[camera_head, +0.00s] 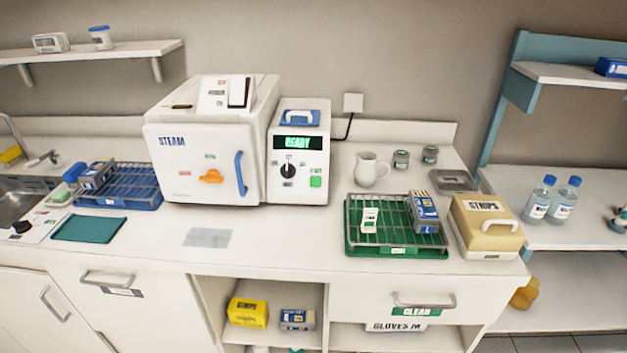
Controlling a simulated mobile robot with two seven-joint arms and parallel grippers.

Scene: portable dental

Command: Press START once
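The white steam sterilizer (205,150) stands on the counter with its door shut and a blue handle (241,173) on the door. Its control panel (299,165) is on the right side. A green-lit display (298,143) reads READY. A black dial (288,170) sits below the display. A green button (316,181) is at the panel's lower right; its small label is too small to read. Neither of my grippers is in view.
A blue rack tray (135,190) is left of the sterilizer. A green rack tray (395,245), a white jug (368,168) and a beige STRIPS box (485,225) are to the right. The counter in front of the panel is clear, with a grey sheet (208,238) nearby.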

